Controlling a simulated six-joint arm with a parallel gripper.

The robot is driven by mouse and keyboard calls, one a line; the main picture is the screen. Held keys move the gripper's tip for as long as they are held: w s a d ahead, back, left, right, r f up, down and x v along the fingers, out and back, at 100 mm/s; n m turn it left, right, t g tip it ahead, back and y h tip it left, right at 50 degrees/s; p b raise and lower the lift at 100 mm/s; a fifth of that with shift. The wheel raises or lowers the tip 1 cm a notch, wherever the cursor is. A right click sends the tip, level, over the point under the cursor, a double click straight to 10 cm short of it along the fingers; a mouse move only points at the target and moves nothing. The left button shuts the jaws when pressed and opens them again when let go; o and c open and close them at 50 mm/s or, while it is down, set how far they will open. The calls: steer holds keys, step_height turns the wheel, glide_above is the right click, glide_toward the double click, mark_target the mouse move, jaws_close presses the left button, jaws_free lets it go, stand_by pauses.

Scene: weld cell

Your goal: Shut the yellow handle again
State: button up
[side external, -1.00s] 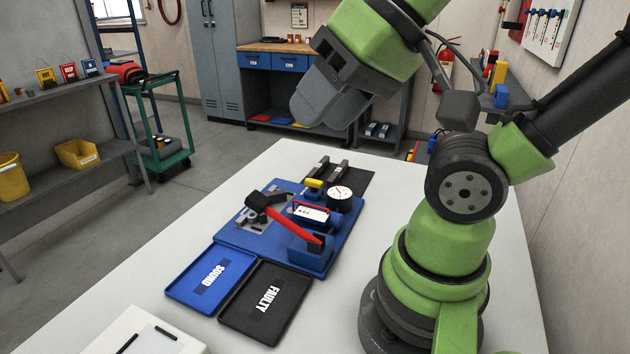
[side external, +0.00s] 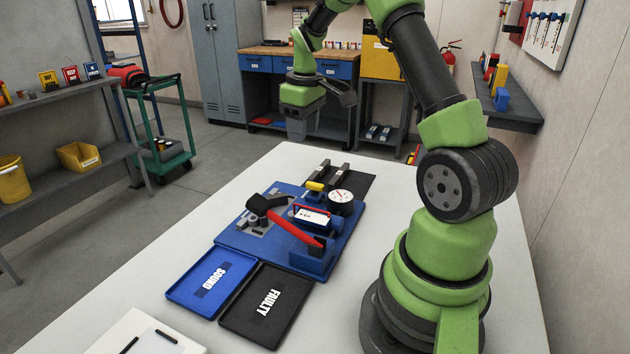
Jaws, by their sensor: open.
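The yellow handle (side external: 314,186) is a small bar on a blue fitting at the far edge of the blue board (side external: 238,236), beside the round white gauge (side external: 341,196). It looks roughly level, but it is too small to tell whether it is open or shut. My gripper (side external: 301,130) hangs pointing down, above and beyond the board, well clear of the handle. Its jaws are open, and nothing shows between them.
A red lever (side external: 290,230) with a black head slants over the board, next to a white-labelled blue block (side external: 311,215). Dark bars (side external: 331,170) lie on a black mat behind. The SOUND tray (side external: 188,293) and FAULTY tray (side external: 248,322) sit in front. White table is free at left.

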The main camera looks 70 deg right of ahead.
glide_above(315, 184)
step_height(315, 184, down, 5)
steer(key=shift+n+g, duration=0.3)
steer(key=shift+g, duration=0.1)
step_height(315, 184, down, 10)
steer(key=shift+d+r, duration=0.1)
steer(key=shift+r, duration=0.1)
jaws_close()
